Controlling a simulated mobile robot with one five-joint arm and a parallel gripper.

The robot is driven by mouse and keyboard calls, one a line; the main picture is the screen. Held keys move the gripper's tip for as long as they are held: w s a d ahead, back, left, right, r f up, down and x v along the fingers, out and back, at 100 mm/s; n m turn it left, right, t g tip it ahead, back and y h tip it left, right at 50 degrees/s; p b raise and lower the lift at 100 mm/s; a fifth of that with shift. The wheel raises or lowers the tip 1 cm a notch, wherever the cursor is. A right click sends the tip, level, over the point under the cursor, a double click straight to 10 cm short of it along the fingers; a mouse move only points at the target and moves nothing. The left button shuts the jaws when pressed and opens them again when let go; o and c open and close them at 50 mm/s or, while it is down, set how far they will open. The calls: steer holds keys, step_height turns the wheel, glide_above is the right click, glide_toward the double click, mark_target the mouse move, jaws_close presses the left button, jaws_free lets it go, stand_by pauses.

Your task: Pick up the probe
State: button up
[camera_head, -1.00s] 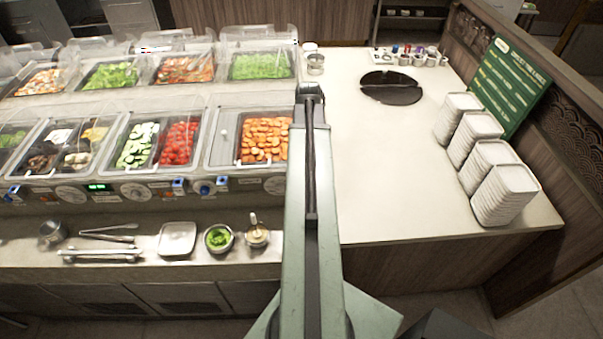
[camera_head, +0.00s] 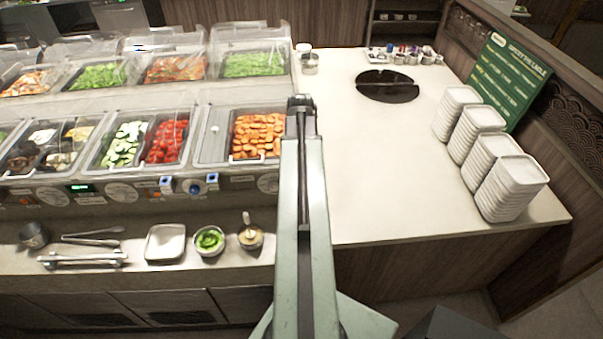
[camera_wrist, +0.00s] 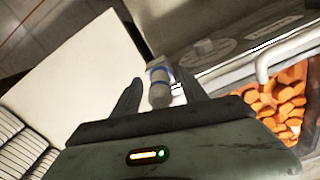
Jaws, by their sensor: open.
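A small grey-white cylinder with a blue band (camera_wrist: 159,86), which looks like the probe, shows in the wrist view between the two fingers of my gripper (camera_wrist: 161,92). The fingers are open, one on each side of it; I cannot tell whether either touches it. In the head view my arm reaches over the bar's front edge and my fingers are hidden. Small blue-and-white pieces (camera_head: 212,178) sit on the bar's front panel left of my arm there; I cannot tell which is the probe.
A carrot pan (camera_head: 258,135) lies just left of my arm. A lower shelf holds a square white dish (camera_head: 165,243), a bowl of greens (camera_head: 209,241) and tongs (camera_head: 84,260). Plate stacks (camera_head: 508,188) and a green sign (camera_head: 510,80) stand right. The white counter's middle is clear.

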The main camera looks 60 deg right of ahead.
steer(key=shift+f, duration=0.2)
jaws_close()
step_height(320, 180, up, 10)
steer(key=p, duration=1)
steer(key=shift+r+p, duration=0.15)
steer(key=shift+p, duration=0.2)
